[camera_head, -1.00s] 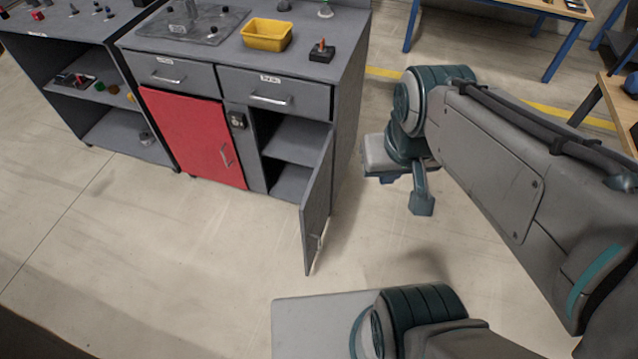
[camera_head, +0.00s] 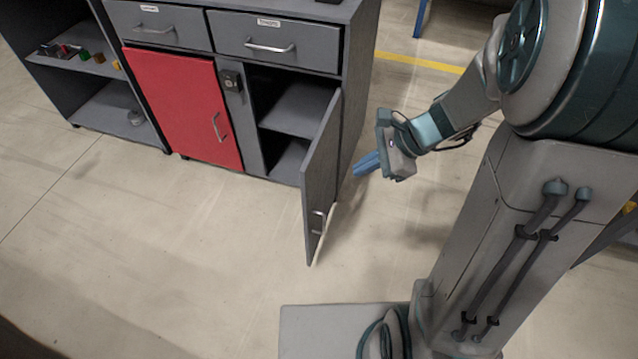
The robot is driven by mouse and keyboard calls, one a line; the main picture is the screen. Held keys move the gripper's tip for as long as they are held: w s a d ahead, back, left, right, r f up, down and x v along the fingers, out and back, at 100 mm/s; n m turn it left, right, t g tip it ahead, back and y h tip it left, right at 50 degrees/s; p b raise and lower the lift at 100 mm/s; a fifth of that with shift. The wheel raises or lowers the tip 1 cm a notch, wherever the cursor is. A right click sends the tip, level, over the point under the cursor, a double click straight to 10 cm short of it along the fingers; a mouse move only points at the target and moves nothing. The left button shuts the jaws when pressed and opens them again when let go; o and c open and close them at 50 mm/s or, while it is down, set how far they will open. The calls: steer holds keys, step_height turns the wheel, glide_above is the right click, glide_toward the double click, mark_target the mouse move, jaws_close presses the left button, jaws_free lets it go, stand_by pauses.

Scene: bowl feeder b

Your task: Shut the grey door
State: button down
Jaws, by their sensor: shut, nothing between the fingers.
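The grey door (camera_head: 323,180) stands wide open. It is hinged at the right side of the grey cabinet and swings out toward me. Its silver handle (camera_head: 318,222) shows low near its free edge. The opening behind it shows a shelf (camera_head: 297,108) and a dark interior. My gripper (camera_head: 358,168) has blue fingers and is shut and empty. It is to the right of the door, apart from it in the picture, pointing left toward it. How far the fingertips are from the door in depth I cannot tell.
A shut red door (camera_head: 185,108) is left of the opening, with a small lock box (camera_head: 231,82) on the post between. Two shut drawers (camera_head: 275,40) are above. An open shelf unit (camera_head: 95,85) stands at left. The floor (camera_head: 190,250) in front is clear.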

steer(key=w+d+f+m+t+y+b, duration=0.1)
steer(key=w+f+m+b, duration=0.35)
steer(key=f, duration=0.55)
steer(key=b, duration=0.3)
glide_toward(309, 188)
step_height(309, 188, down, 4)
steer(key=shift+m, duration=0.35)
steer(key=shift+w+a, duration=0.2)
steer(key=shift+a, duration=0.8)
steer(key=shift+w+a, duration=0.15)
steer(key=shift+a, duration=0.9)
